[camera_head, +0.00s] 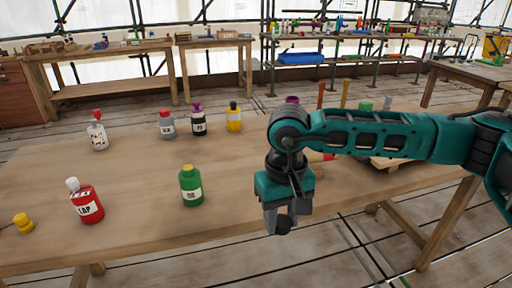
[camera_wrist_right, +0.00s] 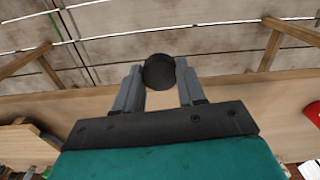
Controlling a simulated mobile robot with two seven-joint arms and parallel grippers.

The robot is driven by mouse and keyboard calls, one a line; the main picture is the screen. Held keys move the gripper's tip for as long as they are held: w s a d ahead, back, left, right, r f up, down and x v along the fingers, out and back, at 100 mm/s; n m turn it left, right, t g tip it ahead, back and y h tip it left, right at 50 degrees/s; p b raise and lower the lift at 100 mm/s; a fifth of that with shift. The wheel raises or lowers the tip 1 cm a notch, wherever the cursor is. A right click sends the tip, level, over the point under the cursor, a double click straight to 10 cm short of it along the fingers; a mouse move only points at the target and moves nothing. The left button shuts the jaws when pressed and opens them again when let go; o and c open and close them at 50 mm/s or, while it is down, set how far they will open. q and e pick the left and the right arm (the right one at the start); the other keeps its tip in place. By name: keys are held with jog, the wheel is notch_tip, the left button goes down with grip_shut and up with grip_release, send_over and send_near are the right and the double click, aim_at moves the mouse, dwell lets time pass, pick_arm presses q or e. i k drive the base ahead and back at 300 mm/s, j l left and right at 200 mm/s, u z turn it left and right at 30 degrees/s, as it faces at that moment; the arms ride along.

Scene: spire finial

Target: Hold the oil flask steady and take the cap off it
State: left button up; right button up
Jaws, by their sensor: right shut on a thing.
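My right gripper (camera_head: 281,222) is shut on a dark round cap (camera_head: 283,227), held in the air by the table's front edge. In the right wrist view the black cap (camera_wrist_right: 159,71) sits between the two grey fingertips (camera_wrist_right: 157,88). A green flask (camera_head: 191,187) stands upright on the table, left of the gripper and apart from it. It has a white label too small to read surely and a small yellowish top with no dark cap on it. I cannot tell for certain that it is the oil flask. My left gripper is not in view.
A red flask (camera_head: 86,201) with a white cap and a yellow piece (camera_head: 23,222) are at the left. White, grey, black and yellow bottles (camera_head: 233,118) stand farther back. A wooden tray (camera_head: 385,165) lies behind my right arm. The table (camera_head: 130,165) is clear around the green flask.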

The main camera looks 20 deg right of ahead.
aim_at(190, 180)
jog(key=i+l+u, duration=0.35)
jog(key=l, duration=0.3)
jog(key=i+l+u, duration=0.2)
jog(key=l, duration=0.15)
jog(key=i+l+u, duration=0.2)
jog(key=l, duration=0.15)
jog(key=l+u, duration=0.15)
jog(key=l, duration=0.2)
